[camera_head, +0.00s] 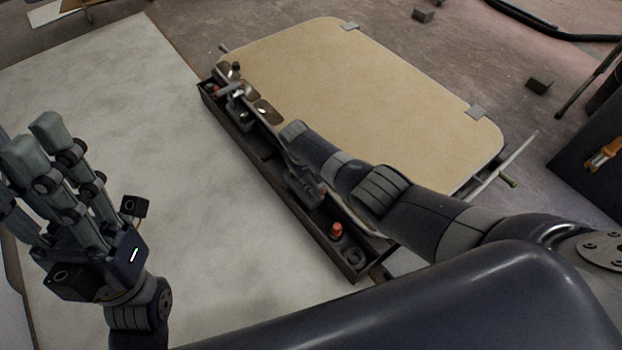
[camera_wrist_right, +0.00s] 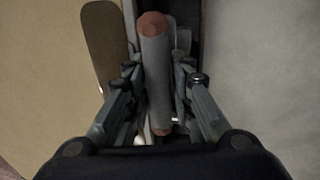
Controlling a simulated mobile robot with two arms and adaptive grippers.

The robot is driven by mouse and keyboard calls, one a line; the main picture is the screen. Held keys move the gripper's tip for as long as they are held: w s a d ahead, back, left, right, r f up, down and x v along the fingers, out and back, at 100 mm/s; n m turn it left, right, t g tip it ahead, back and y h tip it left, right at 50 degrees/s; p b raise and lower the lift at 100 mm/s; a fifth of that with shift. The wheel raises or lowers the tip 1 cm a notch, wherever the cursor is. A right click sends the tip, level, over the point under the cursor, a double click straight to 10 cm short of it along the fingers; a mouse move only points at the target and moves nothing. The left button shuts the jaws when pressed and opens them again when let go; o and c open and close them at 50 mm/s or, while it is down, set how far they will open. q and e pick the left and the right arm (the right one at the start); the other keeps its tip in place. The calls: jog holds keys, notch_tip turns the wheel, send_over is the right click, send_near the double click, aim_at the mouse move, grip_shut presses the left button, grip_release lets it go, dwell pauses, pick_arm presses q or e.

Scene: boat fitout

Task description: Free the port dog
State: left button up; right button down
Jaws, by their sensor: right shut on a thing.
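In the right wrist view my right gripper (camera_wrist_right: 158,95) is shut on the port dog (camera_wrist_right: 155,65), a grey bar with a dull copper-coloured end. Its fingers lie on both sides of the bar. A dark rounded plate (camera_wrist_right: 103,50) lies on the beige panel beside it. In the head view my right arm reaches over the beige panel (camera_head: 350,90) to its near edge. The fingers and the held dog cannot be made out clearly there. My left gripper (camera_head: 45,140) is raised at the left, away from the panel; its opening is unclear.
A narrow dark tray (camera_head: 262,180) with small fittings runs along the panel's near edge. An orange-topped piece (camera_head: 336,229) stands at its right end. A pale flat surface (camera_head: 120,110) at the left is clear. Small dark blocks (camera_head: 539,84) lie beyond the panel.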

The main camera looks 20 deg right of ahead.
jog(key=shift+s+a+f, duration=0.1)
jog(key=shift+s+f, duration=0.1)
jog(key=shift+s, duration=0.05)
jog(key=c, duration=1.4)
grip_release()
jog(key=shift+c, duration=0.2)
jog(key=shift+o, duration=0.5)
jog(key=shift+w+r, duration=0.1)
jog(key=shift+w+r, duration=0.1)
notch_tip(320, 180, up, 12)
jog(key=a, duration=0.2)
jog(key=shift+s+f, duration=0.2)
jog(key=shift+s, duration=0.25)
jog(key=shift+a, duration=0.1)
